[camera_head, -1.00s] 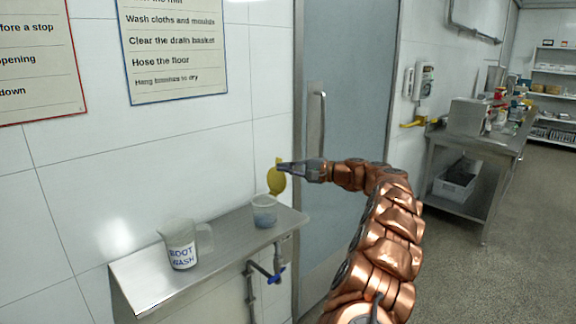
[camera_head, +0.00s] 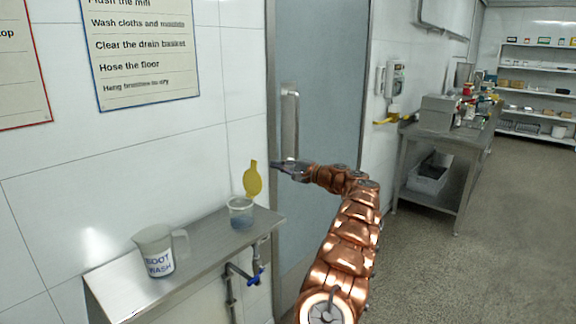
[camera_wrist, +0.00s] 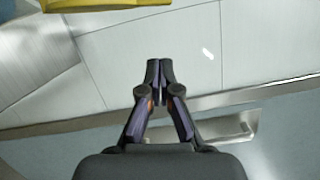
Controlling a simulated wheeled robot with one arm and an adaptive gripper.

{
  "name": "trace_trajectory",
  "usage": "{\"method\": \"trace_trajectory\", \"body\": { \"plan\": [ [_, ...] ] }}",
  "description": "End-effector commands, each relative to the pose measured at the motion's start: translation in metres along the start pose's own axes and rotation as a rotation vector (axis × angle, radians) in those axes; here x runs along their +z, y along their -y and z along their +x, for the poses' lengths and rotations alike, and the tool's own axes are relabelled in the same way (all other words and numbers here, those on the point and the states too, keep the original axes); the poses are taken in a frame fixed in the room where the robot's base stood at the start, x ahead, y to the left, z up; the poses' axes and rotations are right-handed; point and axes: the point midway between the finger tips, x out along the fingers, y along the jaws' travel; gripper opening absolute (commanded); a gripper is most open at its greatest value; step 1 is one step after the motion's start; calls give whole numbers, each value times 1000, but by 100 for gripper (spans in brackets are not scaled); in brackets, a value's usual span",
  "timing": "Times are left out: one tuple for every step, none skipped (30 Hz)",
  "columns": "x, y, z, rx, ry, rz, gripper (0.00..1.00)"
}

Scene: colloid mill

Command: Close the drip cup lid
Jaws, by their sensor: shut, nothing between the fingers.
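The drip cup (camera_head: 241,218) is a clear cup with a bluish-grey lower part, standing on the right part of a steel wall shelf. Its yellow lid (camera_head: 253,182) stands up, open, above the cup's rim. My gripper (camera_head: 275,166) is shut and empty, just right of the lid near its top, with a small gap in the head view. In the wrist view the shut fingertips (camera_wrist: 159,66) point toward the wall. A yellow piece (camera_wrist: 130,4), probably the lid, is cut off at the top edge there.
A pipe with a blue valve handle (camera_head: 256,277) is below. A grey door with a handle (camera_head: 290,125) is behind my gripper. A steel table (camera_head: 440,140) stands to the right.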

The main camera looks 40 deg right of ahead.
Motion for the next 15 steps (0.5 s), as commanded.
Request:
{"method": "trace_trajectory", "body": {
  "plan": [
    [0,1,6,1,1,1,0],
    [0,1,10,2,0,0,0],
    [0,1,14,2,1,-1,0],
    [0,1,18,2,1,-1,0],
    [1,2,21,1,2,-2,0],
    [1,2,26,0,2,-3,0],
    [1,2,29,0,3,-3,0],
    [2,2,29,-1,2,-2,0],
    [3,2,29,-3,1,-1,0],
    [4,2,29,-3,0,0,0],
    [5,2,29,-3,0,1,0],
    [6,2,29,-2,-1,1,0],
    [7,2,30,-2,-2,0,0],
    [8,2,30,-2,-2,-1,0],
    [10,3,30,-3,-2,-1,0]
  ]
}}
